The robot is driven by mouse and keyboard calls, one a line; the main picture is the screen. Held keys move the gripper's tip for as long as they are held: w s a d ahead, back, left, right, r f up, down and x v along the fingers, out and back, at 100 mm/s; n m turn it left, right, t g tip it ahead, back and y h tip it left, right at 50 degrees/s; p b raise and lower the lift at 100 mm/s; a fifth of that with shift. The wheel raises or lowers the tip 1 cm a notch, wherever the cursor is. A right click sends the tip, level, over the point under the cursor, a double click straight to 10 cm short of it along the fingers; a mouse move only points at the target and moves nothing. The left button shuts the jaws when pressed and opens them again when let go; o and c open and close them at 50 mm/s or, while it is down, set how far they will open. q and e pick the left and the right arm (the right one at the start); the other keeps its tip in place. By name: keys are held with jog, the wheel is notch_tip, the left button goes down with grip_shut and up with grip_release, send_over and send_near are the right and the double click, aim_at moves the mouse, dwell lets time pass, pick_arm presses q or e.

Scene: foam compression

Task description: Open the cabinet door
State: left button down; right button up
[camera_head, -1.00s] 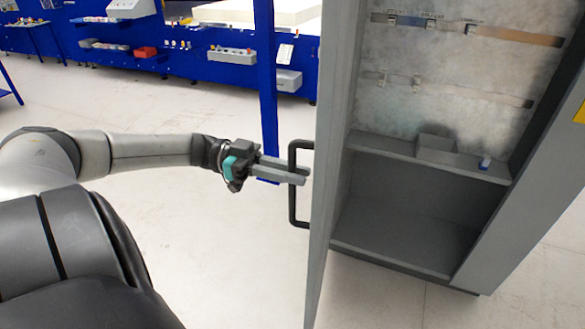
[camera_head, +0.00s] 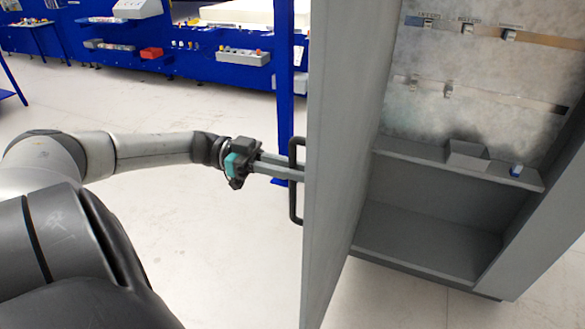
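The grey cabinet (camera_head: 412,235) stands at the right, and its inside with a lower compartment and a shelf is visible. Its grey door (camera_head: 340,165) stands open, seen at a steep angle in the middle of the view. A dark bar handle (camera_head: 296,207) is on the door's outer face. My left gripper (camera_head: 290,170) reaches in from the left with its fingers at the handle, one passing behind or around the bar. The fingertips are partly hidden by the handle and door edge, so I cannot tell how firmly they close on it. My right gripper is out of view.
A small grey box (camera_head: 467,154) and a small blue and white item (camera_head: 516,170) sit on the cabinet shelf. A blue post (camera_head: 284,60) stands behind the handle. Blue workbenches (camera_head: 200,62) line the back. The pale floor (camera_head: 215,240) left of the door is clear.

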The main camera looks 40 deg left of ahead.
pick_arm(q)
jog(key=c, duration=0.8)
grip_release()
jog(key=shift+a, duration=0.15)
jog(key=b+v, duration=0.5)
jog(key=v, duration=1)
jog(key=shift+w, duration=0.1)
